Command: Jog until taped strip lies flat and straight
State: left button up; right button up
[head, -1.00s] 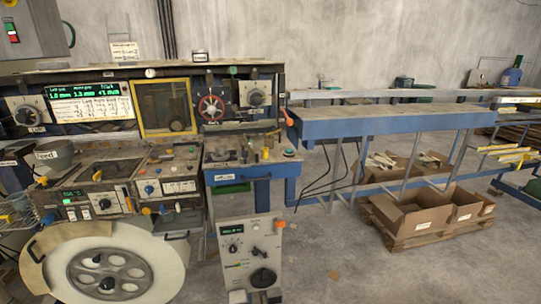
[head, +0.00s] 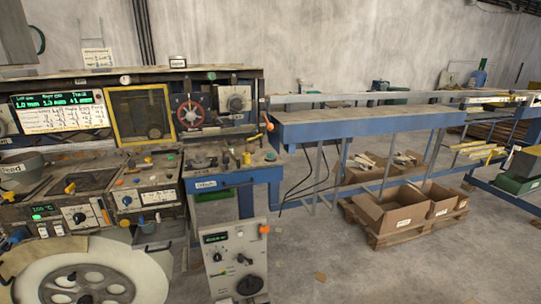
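The taping machine fills the left of the head view. A grey control box (head: 235,262) with a black knob stands on the floor. A large white reel (head: 95,278) is at the lower left, cut off by the frame. I cannot make out a taped strip. Neither of my grippers is in view.
A blue-edged outfeed table (head: 365,120) runs to the right from the machine. Open cardboard boxes (head: 393,208) stand on a pallet below it. A rack with yellow pieces (head: 480,150) is at the right. Bare concrete floor (head: 400,275) lies in front.

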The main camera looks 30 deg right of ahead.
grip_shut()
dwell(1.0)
